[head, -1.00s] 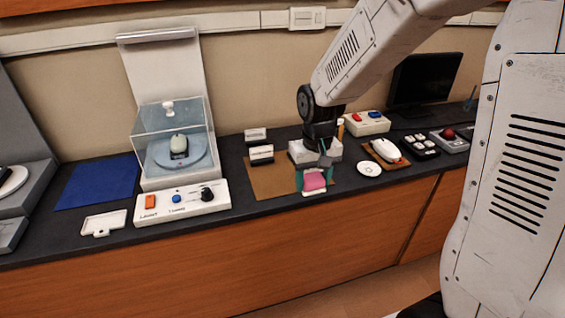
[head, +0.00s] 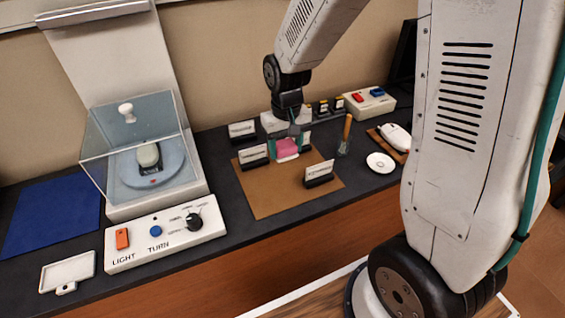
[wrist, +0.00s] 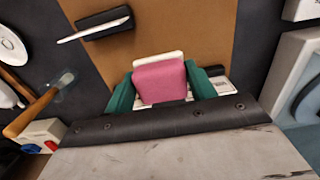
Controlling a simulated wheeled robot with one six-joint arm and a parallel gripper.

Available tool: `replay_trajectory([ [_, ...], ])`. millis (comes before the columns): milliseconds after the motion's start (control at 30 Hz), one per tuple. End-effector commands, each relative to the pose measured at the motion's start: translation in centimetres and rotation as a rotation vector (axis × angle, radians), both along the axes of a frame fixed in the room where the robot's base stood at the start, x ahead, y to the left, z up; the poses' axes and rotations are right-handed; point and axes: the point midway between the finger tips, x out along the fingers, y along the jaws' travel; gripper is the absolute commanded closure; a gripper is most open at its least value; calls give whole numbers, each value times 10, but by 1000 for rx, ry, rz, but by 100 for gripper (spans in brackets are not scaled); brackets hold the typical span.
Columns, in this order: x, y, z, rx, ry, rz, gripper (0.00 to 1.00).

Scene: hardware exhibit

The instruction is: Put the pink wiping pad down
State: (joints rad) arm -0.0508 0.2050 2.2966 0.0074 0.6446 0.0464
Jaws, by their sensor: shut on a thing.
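The pink wiping pad (head: 287,147) is held between the green fingers of my gripper (head: 288,144), over the back part of the brown mat (head: 262,200). In the wrist view the pad (wrist: 160,80) shows a pink face with a white edge, and my gripper's fingers (wrist: 160,88) press it from both sides. The mat (wrist: 190,30) lies beneath it. I cannot tell whether the pad touches the mat or hangs just above it. My gripper partly covers a card holder behind it.
Card holders stand on the mat at its left (head: 254,155) and front right (head: 319,174). A brush in a glass (head: 345,140) and a white dish (head: 380,162) are to the right. A clear display case (head: 140,150) stands left. The mat's front left is bare.

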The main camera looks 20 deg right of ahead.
Motion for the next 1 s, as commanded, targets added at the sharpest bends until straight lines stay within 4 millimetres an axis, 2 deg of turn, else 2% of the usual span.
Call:
replay_trajectory([
  [33, -1, 0, -10, 0, 4, -1, 69],
  [500, 0, 1, -64, 0, 2, 1, 69],
  [900, 0, 1, -69, 0, 0, 2, 69],
  [933, 0, 1, -68, 0, -1, 2, 36],
  [1000, 0, 1, -68, 0, -1, 2, 23],
])
